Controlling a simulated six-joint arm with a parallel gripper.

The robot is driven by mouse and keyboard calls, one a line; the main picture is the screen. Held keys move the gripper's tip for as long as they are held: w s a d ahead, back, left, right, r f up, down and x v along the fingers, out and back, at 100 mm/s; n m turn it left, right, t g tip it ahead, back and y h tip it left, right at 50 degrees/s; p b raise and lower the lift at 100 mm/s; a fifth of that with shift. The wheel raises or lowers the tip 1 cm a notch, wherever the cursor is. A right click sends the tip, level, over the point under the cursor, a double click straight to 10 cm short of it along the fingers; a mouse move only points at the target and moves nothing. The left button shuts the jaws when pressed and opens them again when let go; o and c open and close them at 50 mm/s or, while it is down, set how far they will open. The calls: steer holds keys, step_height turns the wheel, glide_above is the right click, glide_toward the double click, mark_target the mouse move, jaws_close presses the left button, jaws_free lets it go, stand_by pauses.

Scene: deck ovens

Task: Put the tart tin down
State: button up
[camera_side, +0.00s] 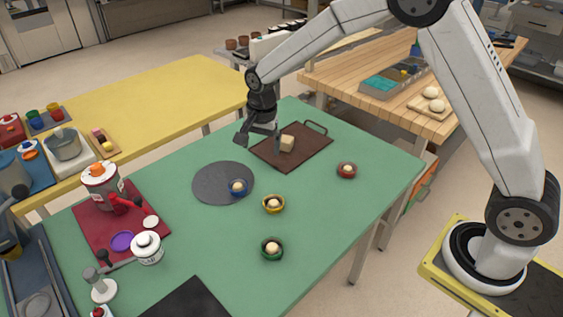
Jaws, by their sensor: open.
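Several small round tins with pale contents stand on the green table. A blue tin (238,187) is on the right part of the dark grey round mat (208,181). A yellow tin (273,204), a red tin (347,170) and a green tin (272,249) stand directly on the table. I cannot tell which one is the tart tin.
A dark red mat (92,231) with a canister (104,188) and white jar (147,248) lies left. The table (330,215) is clear around the tins.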

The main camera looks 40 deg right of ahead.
steer(key=s+d+n+t, duration=0.1)
steer(key=s+d+n, duration=0.1)
steer(key=s+n, duration=0.4)
steer(key=s+d+r+n, duration=0.1)
steer(key=s+n, duration=0.5)
steer(key=s, duration=1)
steer(key=shift+s+d+r+t, duration=0.15)
steer(key=shift+s+d+t, duration=0.2)
steer(key=shift+d, duration=0.55)
steer(key=shift+w, duration=0.2)
steer(key=w+a+f+n+g+y, duration=0.1)
steer(key=w+a+f+n, duration=0.3)
steer(key=a+n, duration=0.3)
steer(key=w+a+f+n+g, duration=0.1)
steer(key=w+a+f+n, duration=0.3)
steer(key=n, duration=0.7)
step_height(320, 180, down, 2)
steer(key=a, duration=0.2)
steer(key=shift+w+a+f+y, duration=0.15)
steer(key=shift+a+y, duration=0.2)
steer(key=shift+y, duration=0.05)
steer(key=shift+g, duration=0.25)
